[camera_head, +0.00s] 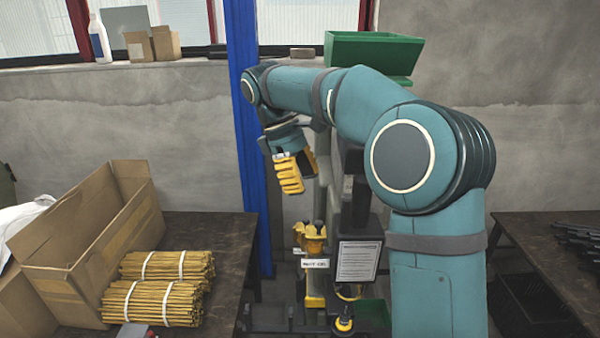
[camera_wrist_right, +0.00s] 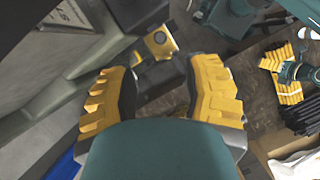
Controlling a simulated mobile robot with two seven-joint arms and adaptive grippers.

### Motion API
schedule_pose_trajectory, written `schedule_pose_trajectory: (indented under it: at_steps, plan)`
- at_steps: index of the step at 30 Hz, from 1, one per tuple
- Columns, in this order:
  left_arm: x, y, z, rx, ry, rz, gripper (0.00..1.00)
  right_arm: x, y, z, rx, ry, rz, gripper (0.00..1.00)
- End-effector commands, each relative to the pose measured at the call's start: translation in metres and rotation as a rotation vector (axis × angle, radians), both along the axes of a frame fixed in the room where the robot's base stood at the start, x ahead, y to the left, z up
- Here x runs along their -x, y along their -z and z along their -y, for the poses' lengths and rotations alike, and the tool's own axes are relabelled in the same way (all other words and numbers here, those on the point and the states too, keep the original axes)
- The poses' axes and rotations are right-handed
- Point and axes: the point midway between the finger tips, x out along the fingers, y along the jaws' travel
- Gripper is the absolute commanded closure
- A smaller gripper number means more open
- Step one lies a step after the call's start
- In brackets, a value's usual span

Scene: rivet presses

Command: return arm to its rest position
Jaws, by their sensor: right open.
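My right arm (camera_head: 440,270) rises at the right of the head view, bends at its elbow and reaches left across the middle. Its right gripper (camera_head: 297,172) hangs in the air above the rivet press (camera_head: 358,260). The right wrist view shows the two yellow fingers of the right gripper (camera_wrist_right: 161,88) spread apart with nothing between them. The right forearm hides part of the press.
A cardboard box (camera_head: 150,235) and bundles of yellow rods (camera_head: 150,302) sit on the left table (camera_head: 200,228). A blue post (camera_head: 245,130) stands close behind the gripper. A green bin (camera_head: 372,50) is behind the forearm. Dark parts (camera_head: 580,240) lie on the right table (camera_head: 535,240).

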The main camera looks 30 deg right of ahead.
Motion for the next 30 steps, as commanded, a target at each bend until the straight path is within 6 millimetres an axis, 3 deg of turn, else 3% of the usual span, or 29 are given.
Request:
schedule_pose_trajectory:
  at_steps: [7,23,26,29,30]
  plan:
    - [0.0,0.0,0.0,0.0,0.0,0.0,0.01,-0.004,-0.013,-0.003,-0.001,-0.001,-0.001,0.52]
    - [0.0,0.001,0.0,0.0,0.0,0.0,0.01,-0.005,-0.011,-0.004,-0.002,-0.001,0.0,0.52]
    - [0.0,0.004,0.0,0.0,0.0,0.0,0.01,-0.01,0.009,-0.008,-0.01,-0.006,0.008,0.52]
    - [0.0,0.012,0.001,-0.001,0.001,-0.001,0.01,-0.022,0.053,-0.018,-0.035,-0.015,0.032,0.52]
    - [0.001,0.016,0.001,-0.001,0.002,-0.002,0.01,-0.027,0.077,-0.025,-0.051,-0.018,0.045,0.52]
